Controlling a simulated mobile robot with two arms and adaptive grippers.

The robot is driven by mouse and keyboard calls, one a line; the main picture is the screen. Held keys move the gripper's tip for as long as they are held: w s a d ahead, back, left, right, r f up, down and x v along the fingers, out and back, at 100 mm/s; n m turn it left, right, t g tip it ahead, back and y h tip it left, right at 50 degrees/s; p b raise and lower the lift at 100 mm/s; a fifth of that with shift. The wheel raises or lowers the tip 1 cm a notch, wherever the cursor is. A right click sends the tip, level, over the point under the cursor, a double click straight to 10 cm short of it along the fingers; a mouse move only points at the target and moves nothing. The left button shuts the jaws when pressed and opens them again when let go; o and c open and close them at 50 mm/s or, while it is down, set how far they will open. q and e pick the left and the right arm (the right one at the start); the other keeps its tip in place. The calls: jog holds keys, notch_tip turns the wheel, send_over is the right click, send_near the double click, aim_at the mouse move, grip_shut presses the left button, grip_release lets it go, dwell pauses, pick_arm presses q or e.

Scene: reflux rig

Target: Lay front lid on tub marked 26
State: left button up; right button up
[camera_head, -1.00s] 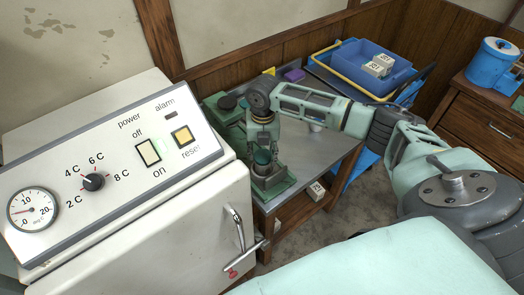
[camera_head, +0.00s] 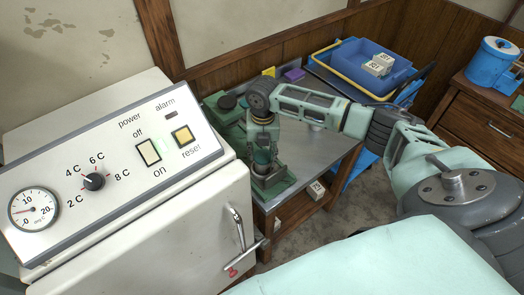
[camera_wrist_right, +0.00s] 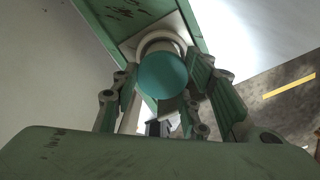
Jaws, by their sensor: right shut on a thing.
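My right gripper (camera_head: 263,163) points down over a green metal stand at the near edge of the grey table. In the right wrist view its fingers (camera_wrist_right: 163,88) are shut on a round teal piece (camera_wrist_right: 162,75). A pale ring (camera_wrist_right: 160,42) shows just behind the piece, over a green base. I cannot tell whether the teal piece is the front lid, or whether it touches the ring. No tub with a readable 26 shows. My left gripper is out of view.
The green stand (camera_head: 275,184) sits on the grey table (camera_head: 318,150). A white cabinet (camera_head: 190,225) with a control panel stands close on the left. A blue tray (camera_head: 365,65) with white boxes is at the back. A small white box (camera_head: 316,189) is on the lower shelf.

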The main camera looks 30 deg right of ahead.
jog(key=shift+f, duration=0.15)
dwell(0.5)
jog(key=o, duration=0.9)
jog(key=o, duration=0.4)
jog(key=shift+c, duration=0.2)
jog(key=shift+p, duration=0.35)
jog(key=shift+r+p, duration=3.7)
jog(key=shift+r, duration=0.35)
jog(key=shift+s+f, duration=0.1)
